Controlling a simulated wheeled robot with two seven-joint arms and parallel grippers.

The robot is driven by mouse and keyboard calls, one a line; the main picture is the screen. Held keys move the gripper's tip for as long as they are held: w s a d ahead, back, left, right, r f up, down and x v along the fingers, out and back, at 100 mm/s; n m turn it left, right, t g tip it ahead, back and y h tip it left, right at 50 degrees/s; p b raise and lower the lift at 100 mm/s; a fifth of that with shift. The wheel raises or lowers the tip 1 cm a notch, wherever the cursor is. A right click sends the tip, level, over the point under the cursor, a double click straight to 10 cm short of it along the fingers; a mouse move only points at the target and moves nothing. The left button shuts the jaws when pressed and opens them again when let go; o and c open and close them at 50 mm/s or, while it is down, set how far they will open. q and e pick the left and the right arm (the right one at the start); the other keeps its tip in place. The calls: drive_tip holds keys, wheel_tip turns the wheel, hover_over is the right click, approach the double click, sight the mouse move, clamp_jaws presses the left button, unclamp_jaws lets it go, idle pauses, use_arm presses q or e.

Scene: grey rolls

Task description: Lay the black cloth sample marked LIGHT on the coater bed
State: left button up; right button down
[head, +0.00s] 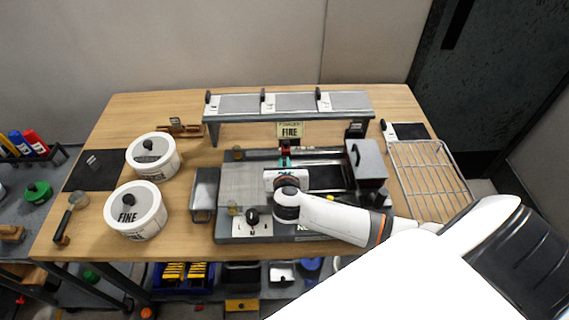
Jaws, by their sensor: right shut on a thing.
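The coater bed (240,182) is a grey plate on a dark machine at the middle of the table. A black cloth sample (327,177) shows as a dark rectangle over the right part of the bed, with a white end piece at its left. My right gripper (284,172) is at this white end and is shut on the sample. Its fingertips are partly hidden, and I cannot tell if the cloth touches the bed. No LIGHT marking is readable. Another black piece with a white label (411,131) lies at the back right. My left gripper is out of view.
A grey block (366,160) stands at the bed's right end. Two white pots (136,222) and a black mat (95,170) are left. A wire rack (428,175) is right.

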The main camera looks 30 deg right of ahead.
drive_tip(key=shift+f, duration=0.3)
drive_tip(key=c, duration=1.4)
unclamp_jaws()
drive_tip(key=v, duration=1.2)
drive_tip(key=shift+s, duration=0.1)
